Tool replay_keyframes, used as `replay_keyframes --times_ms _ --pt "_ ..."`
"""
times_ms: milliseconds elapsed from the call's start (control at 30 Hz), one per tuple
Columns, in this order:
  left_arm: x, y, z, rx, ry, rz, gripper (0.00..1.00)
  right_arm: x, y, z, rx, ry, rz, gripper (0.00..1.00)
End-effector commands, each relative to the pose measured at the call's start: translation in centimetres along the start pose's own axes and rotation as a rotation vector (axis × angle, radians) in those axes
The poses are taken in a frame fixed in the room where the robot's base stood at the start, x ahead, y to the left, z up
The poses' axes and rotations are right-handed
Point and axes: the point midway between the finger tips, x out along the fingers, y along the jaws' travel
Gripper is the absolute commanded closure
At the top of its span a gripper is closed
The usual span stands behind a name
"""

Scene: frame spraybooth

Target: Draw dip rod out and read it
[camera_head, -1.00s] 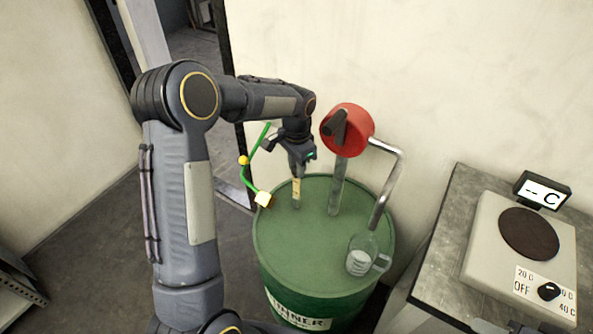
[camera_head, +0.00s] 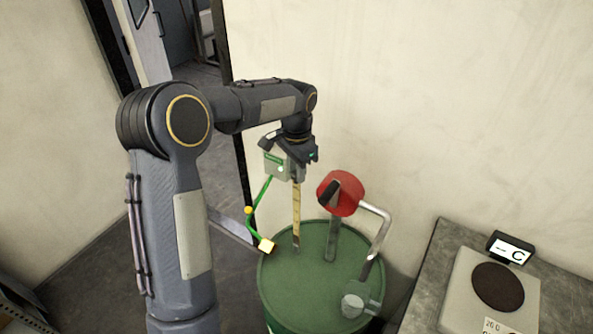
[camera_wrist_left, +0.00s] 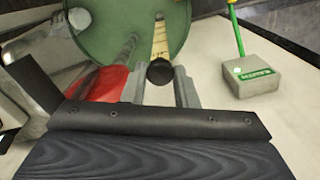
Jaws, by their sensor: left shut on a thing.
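The dip rod (camera_head: 296,212) stands upright at the top of the green drum (camera_head: 283,285). Its yellow marked length shows above the lid, with a darker section low down, just above the lid. I cannot read the marks. My left gripper (camera_head: 296,178) is shut on the rod's top end, well above the drum. In the left wrist view, the rod's dark round knob (camera_wrist_left: 160,72) sits between the fingers (camera_wrist_left: 160,90), with the yellow scale (camera_wrist_left: 160,42) running away to the drum (camera_wrist_left: 90,35). My right gripper is not in view.
A red pump (camera_head: 345,190) with a bent metal spout stands on the drum, right of the rod.

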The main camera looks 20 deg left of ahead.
Motion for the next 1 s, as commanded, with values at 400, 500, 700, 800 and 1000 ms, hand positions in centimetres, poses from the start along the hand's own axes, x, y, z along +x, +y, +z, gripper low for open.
replay_keyframes --times_ms 400,500,700,800,1000 --pt "0.0 0.0 0.0 0.000 0.001 -0.001 0.59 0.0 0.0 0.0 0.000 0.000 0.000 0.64" --pt "0.0 0.0 0.0 0.000 0.001 -0.001 0.51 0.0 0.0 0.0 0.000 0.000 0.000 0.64" --pt "0.0 0.0 0.0 0.000 0.000 -0.001 0.51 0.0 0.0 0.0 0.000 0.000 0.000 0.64" --pt "-0.4 0.0 -0.1 0.000 0.002 -0.002 0.51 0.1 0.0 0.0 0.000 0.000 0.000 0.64" --pt "-3.5 -0.1 -0.1 0.000 0.005 -0.004 0.51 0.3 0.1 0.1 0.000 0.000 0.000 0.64"
